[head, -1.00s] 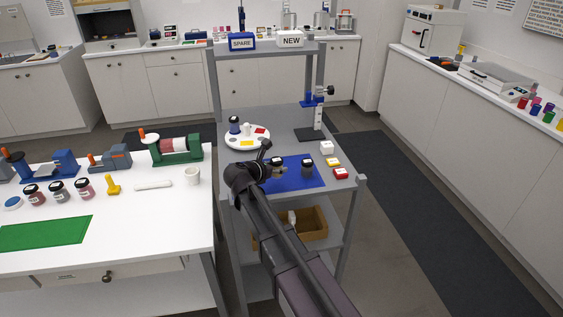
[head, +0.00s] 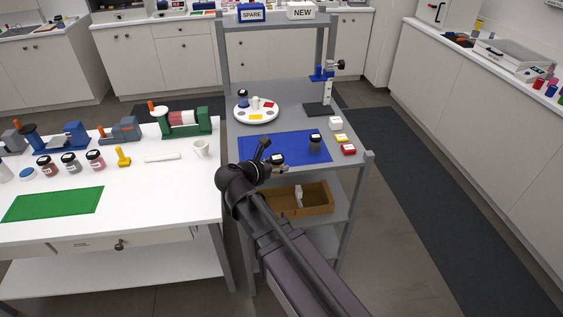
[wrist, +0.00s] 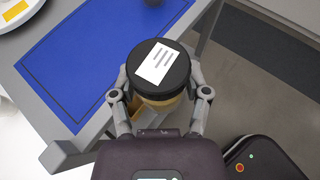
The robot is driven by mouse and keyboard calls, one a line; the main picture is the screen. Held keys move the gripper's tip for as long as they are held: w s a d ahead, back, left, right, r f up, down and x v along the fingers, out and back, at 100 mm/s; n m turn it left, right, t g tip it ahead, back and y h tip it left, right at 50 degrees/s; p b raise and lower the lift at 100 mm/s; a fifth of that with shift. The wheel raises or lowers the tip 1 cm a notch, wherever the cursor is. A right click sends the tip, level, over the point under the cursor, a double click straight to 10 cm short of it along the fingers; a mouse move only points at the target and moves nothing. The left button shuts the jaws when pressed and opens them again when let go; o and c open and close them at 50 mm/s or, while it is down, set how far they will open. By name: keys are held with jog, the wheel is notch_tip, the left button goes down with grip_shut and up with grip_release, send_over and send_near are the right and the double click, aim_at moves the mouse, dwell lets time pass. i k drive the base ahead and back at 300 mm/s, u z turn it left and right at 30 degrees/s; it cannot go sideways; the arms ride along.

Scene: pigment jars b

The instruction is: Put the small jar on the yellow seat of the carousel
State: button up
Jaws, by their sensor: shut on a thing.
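My gripper (head: 276,167) is shut on the small jar (head: 278,159), which has a black lid, a white label and ochre contents. In the wrist view the fingers (wrist: 161,100) clasp the small jar (wrist: 160,72) from both sides, lid toward the camera. It is over the near edge of the cart top, by the blue mat (head: 262,148). The white round carousel (head: 243,117) stands behind the mat. Its yellow seat (head: 255,117) is bare and faces me; it also shows at the wrist view's upper left corner (wrist: 16,11).
A dark jar (head: 315,144) stands on the mat's right. A dark-lidded jar (head: 243,99) and a white piece (head: 255,103) are on the carousel, near a red seat (head: 269,105). A blue-clamped stand (head: 322,90) is behind right. White, yellow and red blocks (head: 348,149) line the right edge.

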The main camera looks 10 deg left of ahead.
aim_at(256, 117)
jog(key=z, duration=0.5)
jog(key=i, duration=0.95)
jog(key=u, duration=0.55)
